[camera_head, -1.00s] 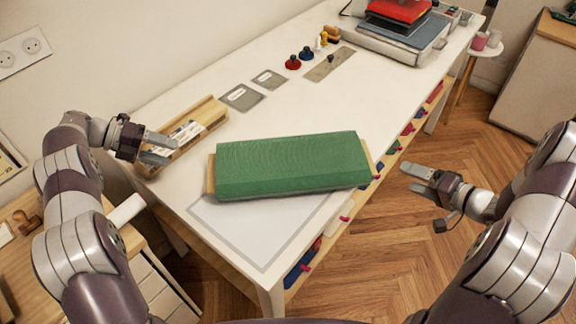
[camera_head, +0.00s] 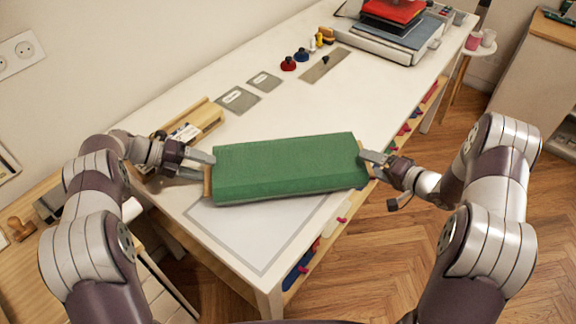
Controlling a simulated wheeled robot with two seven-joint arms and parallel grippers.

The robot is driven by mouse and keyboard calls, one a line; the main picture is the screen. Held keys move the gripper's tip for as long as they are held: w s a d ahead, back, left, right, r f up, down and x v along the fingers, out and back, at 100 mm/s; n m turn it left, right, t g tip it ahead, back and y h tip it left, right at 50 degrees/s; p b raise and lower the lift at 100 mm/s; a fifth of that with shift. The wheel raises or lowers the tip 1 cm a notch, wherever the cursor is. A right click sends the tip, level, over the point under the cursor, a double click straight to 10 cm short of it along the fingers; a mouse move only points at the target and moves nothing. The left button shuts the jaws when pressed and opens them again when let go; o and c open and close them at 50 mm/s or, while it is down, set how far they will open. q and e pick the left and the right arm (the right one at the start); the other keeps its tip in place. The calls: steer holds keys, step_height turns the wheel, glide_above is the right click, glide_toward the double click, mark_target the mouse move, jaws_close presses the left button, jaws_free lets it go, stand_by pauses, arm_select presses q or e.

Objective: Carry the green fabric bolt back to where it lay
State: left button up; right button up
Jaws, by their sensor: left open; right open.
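The green fabric bolt (camera_head: 288,168) lies on the white table (camera_head: 300,112), slightly tilted across it, with wooden end boards showing at both ends. Its near part overlaps a grey-outlined rectangle (camera_head: 262,236) on the tabletop. My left gripper (camera_head: 208,166) is open at the bolt's left end, its fingers on either side of the wooden end. My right gripper (camera_head: 366,164) is open at the bolt's right end, with its fingers close around that end; its lower finger is partly hidden.
A wooden tray (camera_head: 203,117) sits behind my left gripper. Two grey labelled plates (camera_head: 237,99), red and blue knobbed pieces (camera_head: 288,63) and a heat press (camera_head: 390,42) stand farther back.

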arm_select(q)
steer(key=shift+d+f, duration=0.4)
steer(key=shift+d, duration=0.2)
arm_select(e)
steer(key=shift+x, duration=0.75)
arm_select(q)
jaws_close()
arm_select(e)
steer(key=c, duration=1.2)
jaws_close()
arm_select(q)
steer(key=shift+w, duration=0.1)
steer(key=shift+r, duration=0.15)
arm_select(e)
steer(key=shift+r, duration=0.15)
